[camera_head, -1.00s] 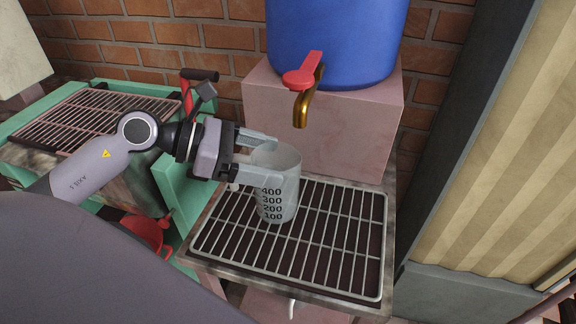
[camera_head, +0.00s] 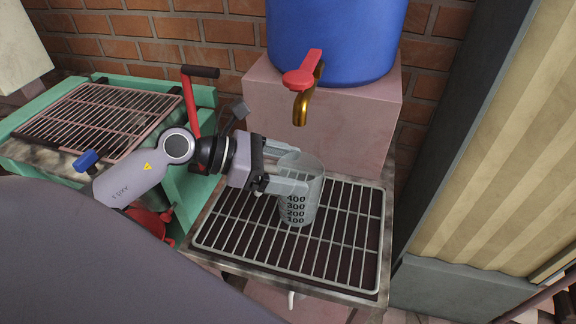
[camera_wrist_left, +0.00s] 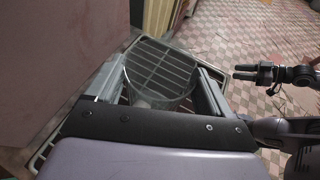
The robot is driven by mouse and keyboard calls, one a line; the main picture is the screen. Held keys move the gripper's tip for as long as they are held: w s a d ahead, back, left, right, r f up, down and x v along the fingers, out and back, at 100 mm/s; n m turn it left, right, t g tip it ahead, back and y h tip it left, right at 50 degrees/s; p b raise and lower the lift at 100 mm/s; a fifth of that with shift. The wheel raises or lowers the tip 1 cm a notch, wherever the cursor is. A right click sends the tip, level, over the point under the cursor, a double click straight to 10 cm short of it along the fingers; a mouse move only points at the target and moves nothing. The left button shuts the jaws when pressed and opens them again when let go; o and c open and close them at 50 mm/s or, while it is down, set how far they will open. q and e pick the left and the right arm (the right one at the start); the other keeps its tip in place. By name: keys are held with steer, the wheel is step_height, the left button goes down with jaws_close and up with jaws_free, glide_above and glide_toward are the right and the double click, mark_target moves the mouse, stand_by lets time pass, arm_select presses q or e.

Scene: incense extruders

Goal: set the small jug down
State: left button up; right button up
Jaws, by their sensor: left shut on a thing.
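The small jug (camera_head: 302,200) is a clear grey measuring cup with dark numbers on its side. My left gripper (camera_head: 294,172) is shut on its upper part, one finger on each side. The jug is upright over the wire rack (camera_head: 340,255) below the tap; I cannot tell whether its base touches the bars. In the left wrist view the jug (camera_wrist_left: 160,85) is between the fingers and looks empty, with rack bars showing through it. My right gripper (camera_wrist_left: 240,73) shows small and dark at the right of that view, away from the jug.
A blue barrel (camera_head: 335,40) with a brass tap (camera_head: 302,105) and red handle stands on a pink block (camera_head: 340,130) behind the rack. A green-framed stand (camera_head: 100,85) with another grate is at left. The rack's right and front parts are clear.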

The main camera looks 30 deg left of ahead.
arm_select(q)
steer(key=shift+f, duration=0.2)
steer(key=o, duration=1.2)
steer(key=shift+r, duration=0.1)
steer(key=shift+r, duration=0.25)
steer(key=shift+s+a+f, duration=0.1)
steer(key=shift+s+a, duration=0.1)
steer(key=shift+a, duration=0.05)
steer(key=shift+b+v, duration=1.1)
steer(key=shift+v, duration=4.6)
